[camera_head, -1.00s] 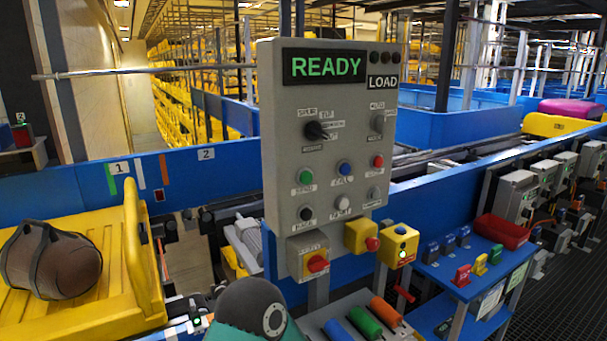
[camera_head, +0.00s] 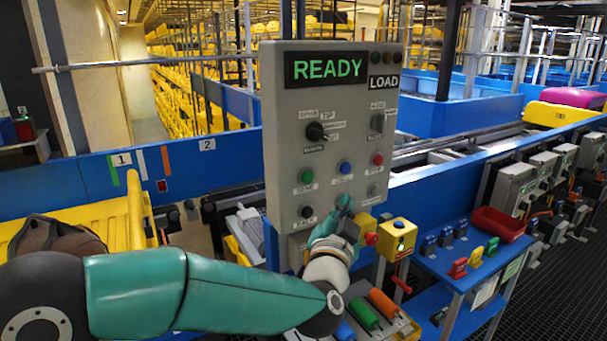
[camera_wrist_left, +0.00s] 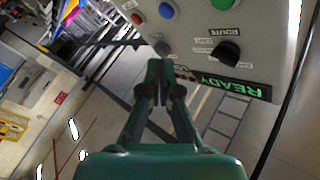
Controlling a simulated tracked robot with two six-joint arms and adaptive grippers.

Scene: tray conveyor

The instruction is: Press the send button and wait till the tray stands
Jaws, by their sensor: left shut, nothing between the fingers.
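The grey control panel (camera_head: 275,110) stands in the middle with READY lit in green. Its send button is the green button (camera_head: 306,176) at left; the green button also shows at the top of the left wrist view (camera_wrist_left: 221,4). My left gripper (camera_head: 345,203) is shut and empty at the panel's lower part, below the blue button and right of the green one. In the left wrist view the closed fingertips (camera_wrist_left: 160,66) point at the panel; contact cannot be told. The yellow tray (camera_head: 120,215) is at left with a brown bag (camera_head: 62,240), partly hidden by my arm. My right gripper is out of view.
A yellow box with a red button (camera_head: 365,231) and another yellow box (camera_head: 398,240) sit beside the panel's lower right. A blue side table (camera_head: 440,262) holds small coloured items and a red bin (camera_head: 498,224). Coloured rollers (camera_head: 382,302) lie below the panel.

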